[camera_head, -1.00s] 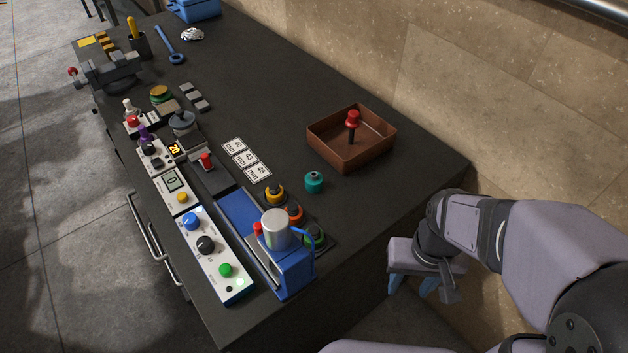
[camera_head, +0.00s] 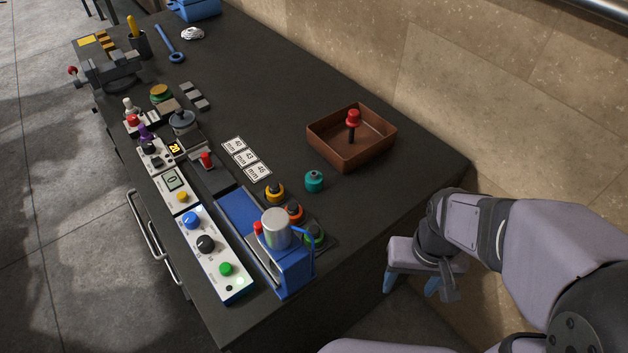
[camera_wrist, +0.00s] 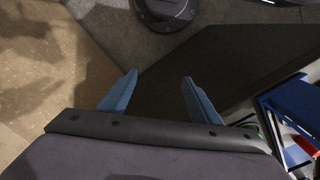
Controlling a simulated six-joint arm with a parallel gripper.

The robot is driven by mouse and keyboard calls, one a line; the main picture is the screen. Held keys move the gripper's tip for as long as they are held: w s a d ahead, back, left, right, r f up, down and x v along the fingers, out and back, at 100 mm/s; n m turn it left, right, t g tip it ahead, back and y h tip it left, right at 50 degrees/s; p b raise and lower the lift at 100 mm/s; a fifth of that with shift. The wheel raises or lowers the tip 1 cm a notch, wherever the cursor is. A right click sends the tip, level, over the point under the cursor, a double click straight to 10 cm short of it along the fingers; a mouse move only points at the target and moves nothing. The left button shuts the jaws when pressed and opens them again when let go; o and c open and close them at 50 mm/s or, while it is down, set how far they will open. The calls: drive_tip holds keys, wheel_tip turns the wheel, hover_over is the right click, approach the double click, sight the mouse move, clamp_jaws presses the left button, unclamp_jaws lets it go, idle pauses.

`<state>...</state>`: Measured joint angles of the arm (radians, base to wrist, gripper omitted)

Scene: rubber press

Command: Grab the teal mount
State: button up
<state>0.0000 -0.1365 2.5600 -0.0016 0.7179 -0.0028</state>
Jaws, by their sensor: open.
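The teal mount (camera_head: 314,181) is a small round piece with a darker top. It stands upright on the dark bench top, between the brown tray and the blue press. My gripper (camera_head: 409,287) is off the bench's right edge, to the right of and nearer than the mount. Its blue fingers are spread apart with nothing between them. In the wrist view my gripper (camera_wrist: 158,92) is also open and empty. I cannot make out the teal mount in the wrist view.
A brown tray (camera_head: 337,158) holding a red-topped piece stands behind the mount. Yellow (camera_head: 275,192) and orange (camera_head: 294,212) mounts sit left of and nearer than it, beside the blue press (camera_head: 292,272). Number labels (camera_head: 246,158) lie to the left. Bare bench lies to the mount's right.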

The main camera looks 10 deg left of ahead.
drive_tip(key=shift+w, duration=0.1)
drive_tip(key=w+a+r+n+p, duration=0.1)
drive_tip(key=w+a+n, duration=0.2)
drive_tip(key=w+n, duration=0.2)
drive_tip(key=w+a+r+n+t+p, duration=0.1)
drive_tip(key=w+a+r+n, duration=0.1)
drive_tip(key=n, duration=0.5)
drive_tip(key=w+a+r+n+t+h, duration=0.1)
drive_tip(key=w+a+r+n, duration=0.1)
drive_tip(key=w+a+n, duration=0.2)
drive_tip(key=shift+w+n+p, duration=0.4)
drive_tip(key=shift+w+n, duration=1)
drive_tip(key=shift+w, duration=0.45)
drive_tip(key=w+a+r+n+t+p, duration=0.1)
drive_tip(key=w+a+r+n, duration=0.1)
drive_tip(key=w+a+n, duration=0.5)
drive_tip(key=n+t, duration=0.1)
drive_tip(key=n, duration=0.7)
hover_over(314, 174)
drive_tip(key=s, duration=0.2)
drive_tip(key=shift+a+p+x, duration=0.15)
drive_tip(key=shift+p+x, duration=0.6)
drive_tip(key=shift+x, duration=0.85)
drive_tip(key=shift+a+p+x, duration=0.15)
drive_tip(key=shift+p+x, duration=0.55)
drive_tip(key=shift+x, duration=0.95)
drive_tip(key=c, duration=1.2)
